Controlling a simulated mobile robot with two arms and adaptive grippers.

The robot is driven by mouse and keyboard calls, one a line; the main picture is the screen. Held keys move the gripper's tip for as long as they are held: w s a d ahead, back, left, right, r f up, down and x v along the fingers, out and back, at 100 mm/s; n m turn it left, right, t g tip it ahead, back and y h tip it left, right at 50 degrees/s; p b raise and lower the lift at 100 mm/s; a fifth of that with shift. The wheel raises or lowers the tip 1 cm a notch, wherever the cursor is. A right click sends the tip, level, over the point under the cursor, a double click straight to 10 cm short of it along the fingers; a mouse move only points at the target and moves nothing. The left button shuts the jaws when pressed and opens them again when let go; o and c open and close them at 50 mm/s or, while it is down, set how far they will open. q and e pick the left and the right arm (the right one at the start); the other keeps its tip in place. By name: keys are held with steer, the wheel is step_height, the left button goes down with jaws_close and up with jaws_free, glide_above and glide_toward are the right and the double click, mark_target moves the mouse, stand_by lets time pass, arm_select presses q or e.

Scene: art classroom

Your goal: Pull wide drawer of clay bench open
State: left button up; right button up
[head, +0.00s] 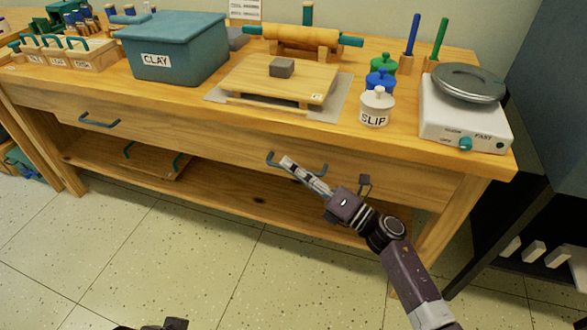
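The wooden clay bench (225,212) crosses the view, with a long drawer front (200,143) under its top. The front looks closed. It bears a blue bar handle (100,122) at the left and another blue handle (273,160) right of the middle. My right gripper (288,163) reaches up from the lower right. Its tips are at the right handle and cover its middle. I cannot tell whether they touch it or grip it. My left gripper does not clearly show; only a dark part of me is at the bottom edge.
On the bench top stand a blue CLAY box (175,55), a wooden board (275,82), a rolling pin (300,37), a SLIP jar (376,108) and a scale-like device (462,118). A low shelf holds a tray (155,160). The floor in front is clear.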

jaws_close()
steer(key=shift+s, duration=0.1)
stand_by(0.3)
